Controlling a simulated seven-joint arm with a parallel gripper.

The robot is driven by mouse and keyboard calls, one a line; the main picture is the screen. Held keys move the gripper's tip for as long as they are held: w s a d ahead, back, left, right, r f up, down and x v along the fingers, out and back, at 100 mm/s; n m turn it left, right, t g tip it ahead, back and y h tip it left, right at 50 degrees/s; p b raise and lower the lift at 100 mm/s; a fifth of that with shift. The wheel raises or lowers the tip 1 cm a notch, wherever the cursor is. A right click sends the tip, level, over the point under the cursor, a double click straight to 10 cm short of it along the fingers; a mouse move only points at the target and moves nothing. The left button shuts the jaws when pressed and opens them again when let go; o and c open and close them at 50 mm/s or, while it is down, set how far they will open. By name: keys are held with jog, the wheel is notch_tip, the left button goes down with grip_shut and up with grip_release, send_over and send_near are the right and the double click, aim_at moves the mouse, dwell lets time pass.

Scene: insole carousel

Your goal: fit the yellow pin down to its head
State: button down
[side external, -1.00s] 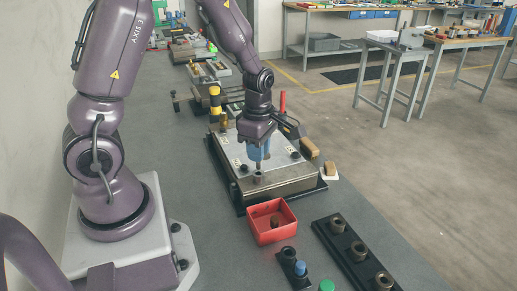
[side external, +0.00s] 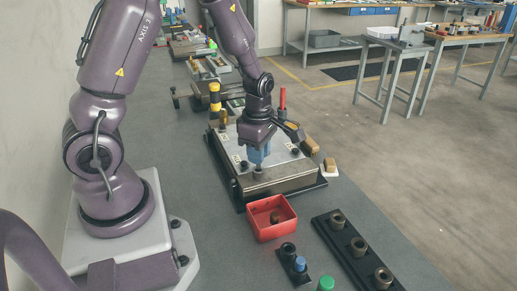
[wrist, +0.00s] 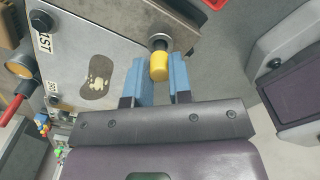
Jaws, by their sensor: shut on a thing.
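The yellow pin (wrist: 159,66) is between the blue fingers of my gripper (wrist: 160,80) in the wrist view, its yellow head facing the camera. My gripper is shut on it. Beyond the head, the pin lines up with a dark round bushing (wrist: 158,42) near the corner of the metal plate (wrist: 115,45). In the side view my gripper (side external: 258,164) is low over the plate's near corner, right above the bushing (side external: 259,175). The pin's lower end is hidden, so I cannot tell how deep it sits.
A red tray (side external: 270,234) with a brown piece stands in front of the fixture. A black rack with several bushings (side external: 344,236) lies to its right. A blue-topped pin (side external: 300,264) and a green cap (side external: 326,284) stand nearby. Dark knobs (side external: 294,152) rise from the plate.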

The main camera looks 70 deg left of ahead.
jog(key=shift+f, duration=0.95)
jog(key=c, duration=0.9)
grip_release()
jog(key=shift+c, duration=0.2)
notch_tip(320, 180, up, 13)
